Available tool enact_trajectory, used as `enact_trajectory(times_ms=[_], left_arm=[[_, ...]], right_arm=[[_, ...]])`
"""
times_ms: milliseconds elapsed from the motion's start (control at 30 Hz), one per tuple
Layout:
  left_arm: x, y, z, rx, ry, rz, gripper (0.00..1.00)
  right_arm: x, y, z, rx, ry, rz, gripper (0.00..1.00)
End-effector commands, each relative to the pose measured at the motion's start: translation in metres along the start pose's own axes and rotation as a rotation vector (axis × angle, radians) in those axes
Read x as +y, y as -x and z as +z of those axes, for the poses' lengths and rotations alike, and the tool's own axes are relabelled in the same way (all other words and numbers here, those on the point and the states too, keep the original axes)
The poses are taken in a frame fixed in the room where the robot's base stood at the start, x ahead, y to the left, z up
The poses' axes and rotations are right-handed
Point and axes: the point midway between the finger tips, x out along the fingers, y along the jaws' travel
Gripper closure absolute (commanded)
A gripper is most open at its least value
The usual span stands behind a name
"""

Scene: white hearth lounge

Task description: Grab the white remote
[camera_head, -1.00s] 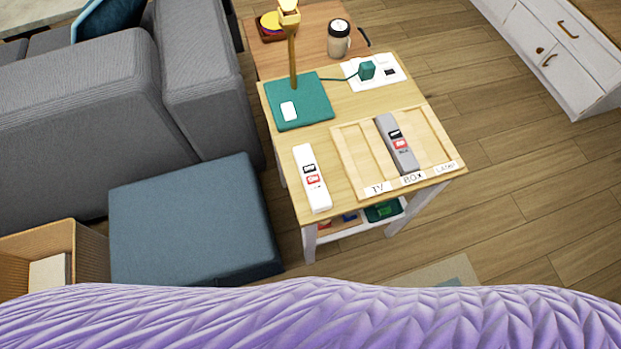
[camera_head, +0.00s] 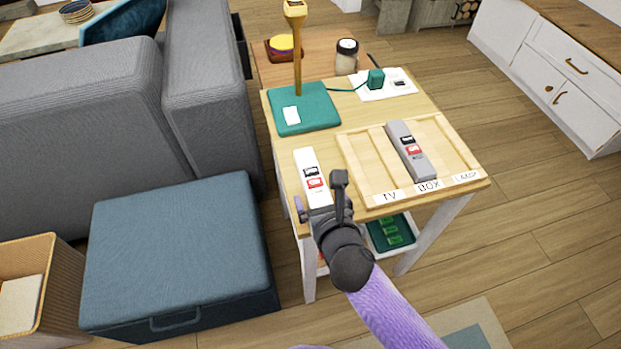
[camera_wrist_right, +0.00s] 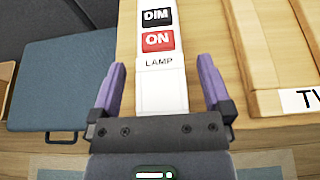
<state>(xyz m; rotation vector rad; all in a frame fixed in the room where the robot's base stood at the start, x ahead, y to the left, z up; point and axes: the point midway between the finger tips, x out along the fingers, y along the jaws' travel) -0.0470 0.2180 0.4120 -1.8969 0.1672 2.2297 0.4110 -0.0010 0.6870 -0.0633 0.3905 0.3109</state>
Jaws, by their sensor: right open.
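The white remote (camera_head: 311,170) lies on the left front part of the small wooden side table (camera_head: 355,120). In the right wrist view the white remote (camera_wrist_right: 162,85) has a black DIM key, a red ON key and the word LAMP. My right gripper (camera_head: 320,195) is over the near end of the remote; its lower part is hidden in the head view. In the right wrist view the open fingers (camera_wrist_right: 162,80) stand one on each side of the remote, with gaps between. My left gripper is not in view.
A teal lamp base (camera_head: 318,118) stands behind. A blue ottoman (camera_head: 180,250) is left of the table.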

Motion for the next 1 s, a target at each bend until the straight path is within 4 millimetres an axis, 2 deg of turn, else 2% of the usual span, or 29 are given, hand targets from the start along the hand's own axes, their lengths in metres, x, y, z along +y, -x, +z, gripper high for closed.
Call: enact_trajectory(times_ms=[67, 267, 700, 733, 933, 1000], left_arm=[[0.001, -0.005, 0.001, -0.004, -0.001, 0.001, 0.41], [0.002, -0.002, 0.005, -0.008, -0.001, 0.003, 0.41], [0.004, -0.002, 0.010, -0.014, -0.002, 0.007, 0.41], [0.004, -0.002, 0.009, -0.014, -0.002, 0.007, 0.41], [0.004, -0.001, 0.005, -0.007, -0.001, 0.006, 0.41], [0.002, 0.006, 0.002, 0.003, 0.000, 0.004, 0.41]], right_arm=[[0.000, -0.006, -0.001, 0.001, 0.000, 0.000, 0.00], [0.000, -0.006, 0.002, 0.000, 0.000, 0.000, 0.02], [0.000, -0.005, 0.001, 0.000, -0.001, 0.000, 0.95], [0.000, -0.005, 0.001, 0.000, -0.001, 0.000, 1.00], [0.000, -0.005, 0.003, -0.001, -0.001, 0.000, 1.00], [0.000, -0.001, 0.012, -0.004, 0.000, 0.001, 1.00]])
